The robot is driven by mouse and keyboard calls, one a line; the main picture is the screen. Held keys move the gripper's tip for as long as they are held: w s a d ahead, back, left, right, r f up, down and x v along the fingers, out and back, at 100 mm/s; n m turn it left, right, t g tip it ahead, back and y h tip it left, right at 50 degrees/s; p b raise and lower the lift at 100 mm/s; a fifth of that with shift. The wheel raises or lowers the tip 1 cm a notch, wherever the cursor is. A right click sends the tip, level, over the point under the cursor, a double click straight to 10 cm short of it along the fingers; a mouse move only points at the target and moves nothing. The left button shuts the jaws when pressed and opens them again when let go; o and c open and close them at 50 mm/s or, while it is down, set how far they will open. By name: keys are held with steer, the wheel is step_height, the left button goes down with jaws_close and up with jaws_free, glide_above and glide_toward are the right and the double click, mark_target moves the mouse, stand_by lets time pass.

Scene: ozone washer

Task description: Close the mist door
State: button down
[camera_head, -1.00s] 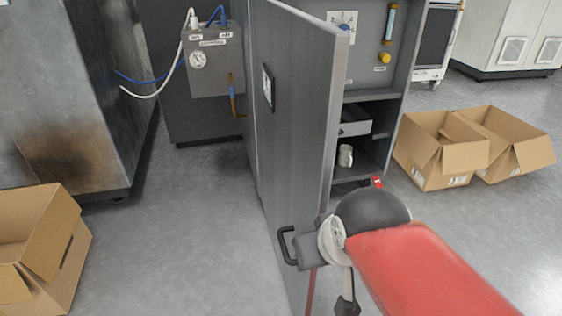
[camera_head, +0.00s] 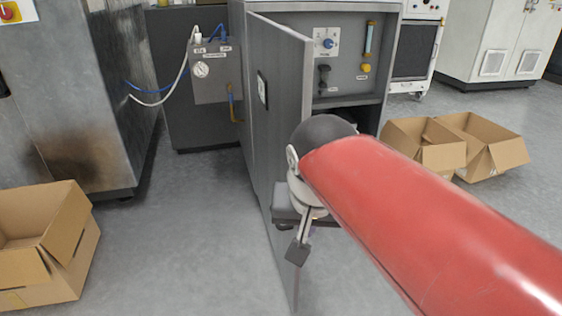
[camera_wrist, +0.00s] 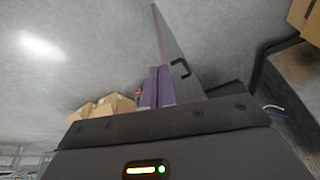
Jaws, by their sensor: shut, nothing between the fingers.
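The tall grey door (camera_head: 282,100) stands open on the cabinet (camera_head: 240,70), its hinge side at the left and its free edge towards me. My gripper, partly hidden by my red arm in the head view, is low at the door's free edge. In the wrist view my gripper (camera_wrist: 158,88) has its two purple fingers together and empty. The door (camera_wrist: 172,40) and its dark handle (camera_wrist: 180,68) show just beyond and right of the fingers. I cannot tell whether they touch.
Inside the cabinet are a blue knob (camera_head: 328,43) and a yellow knob (camera_head: 366,68). Open cardboard boxes stand at the right (camera_head: 425,145) and the left (camera_head: 45,245). A grey unit with hoses (camera_head: 213,72) is behind the door. Floor left of the door is clear.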

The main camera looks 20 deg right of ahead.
steer(key=w+a+r+m+g+h+p, duration=0.2)
steer(key=w+a+r+m, duration=0.1)
steer(key=w+r+m, duration=0.5)
steer(key=w+a+r+m+g+h+p, duration=0.15)
steer(key=w+a+r+m, duration=0.35)
steer(key=w, duration=0.6)
steer(key=d+f+m+b, duration=0.1)
steer(key=d+f, duration=0.8)
steer(key=f, duration=0.2)
steer(key=shift+s+g+b, duration=0.2)
steer(key=shift+g+b, duration=0.1)
steer(key=shift+g, duration=0.05)
steer(key=shift+f, duration=0.1)
